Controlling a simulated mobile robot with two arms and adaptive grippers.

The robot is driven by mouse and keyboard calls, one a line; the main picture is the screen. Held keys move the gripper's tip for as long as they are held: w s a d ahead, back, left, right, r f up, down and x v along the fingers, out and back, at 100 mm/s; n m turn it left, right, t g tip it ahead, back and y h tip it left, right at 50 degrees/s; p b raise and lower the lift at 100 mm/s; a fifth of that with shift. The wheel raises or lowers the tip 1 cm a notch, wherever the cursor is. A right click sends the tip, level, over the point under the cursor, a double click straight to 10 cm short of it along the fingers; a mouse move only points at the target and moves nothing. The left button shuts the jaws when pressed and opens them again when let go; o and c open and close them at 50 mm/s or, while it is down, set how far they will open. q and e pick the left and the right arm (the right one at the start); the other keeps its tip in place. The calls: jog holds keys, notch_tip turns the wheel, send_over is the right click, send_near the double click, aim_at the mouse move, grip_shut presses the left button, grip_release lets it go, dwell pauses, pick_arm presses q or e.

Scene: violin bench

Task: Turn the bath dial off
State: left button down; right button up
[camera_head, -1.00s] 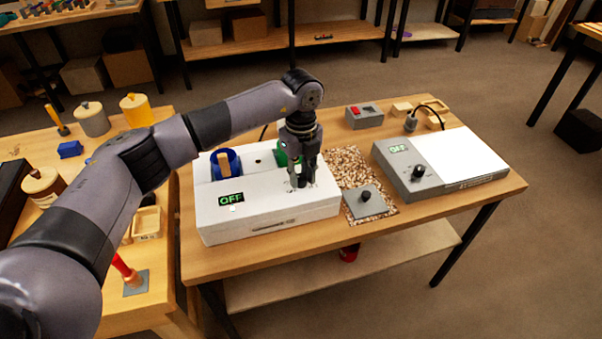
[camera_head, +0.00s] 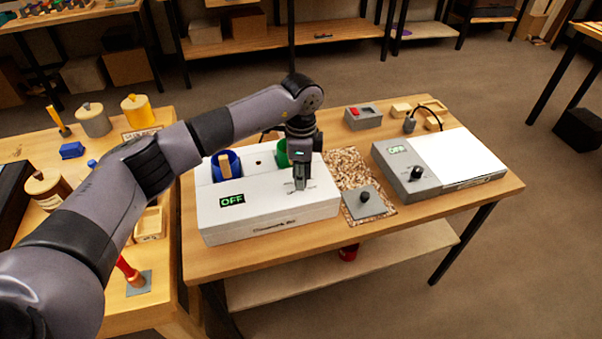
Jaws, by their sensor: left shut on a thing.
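The white bath box (camera_head: 265,216) stands on the wooden bench, with a green lit display (camera_head: 232,200) on its top reading OFF. A blue pot (camera_head: 226,166) and a green pot (camera_head: 283,156) sit in openings in its top. My left gripper (camera_head: 301,186) points down onto the right part of the box top, amid small dark print. It is shut on the bath dial, which the fingers hide. My right gripper is not in view.
Right of the bath are a cork-like mat (camera_head: 347,170) with a grey knobbed block (camera_head: 365,203), and a grey-and-white device (camera_head: 408,168) also showing OFF. A grey box with a red switch (camera_head: 363,117) stands behind. The left bench (camera_head: 165,275) is cluttered.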

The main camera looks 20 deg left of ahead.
pick_arm(q)
jog(key=shift+r+n, duration=0.1)
jog(key=shift+n, duration=0.5)
jog(key=c, duration=1.3)
grip_release()
jog(key=shift+c, duration=0.2)
jog(key=shift+r, duration=0.1)
notch_tip(320, 180, up, 12)
jog(key=shift+f, duration=0.2)
